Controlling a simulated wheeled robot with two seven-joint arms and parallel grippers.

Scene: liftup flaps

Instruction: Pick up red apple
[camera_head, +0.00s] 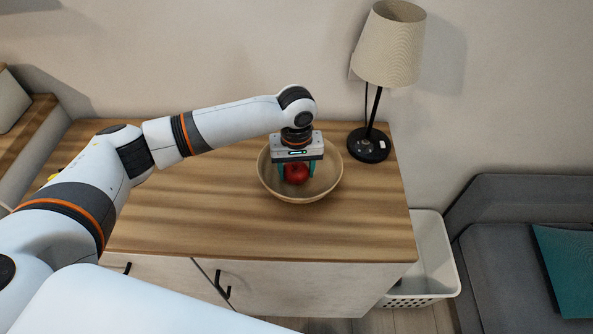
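A red apple (296,174) sits in a round tan bowl (300,198) on top of a wooden cabinet (220,232). My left gripper (297,170) points down into the bowl, with its teal fingers on either side of the apple. The fingers are apart, one at the apple's left and one at its right. I cannot tell whether they press on the apple. The upper part of the apple is hidden under the gripper body. My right gripper is not in view.
A lamp (390,48) with a beige shade stands on the cabinet, right of and behind the bowl. A white basket (432,262) is on the floor at the right, beside a grey sofa (510,220). The cabinet top in front of the bowl is clear.

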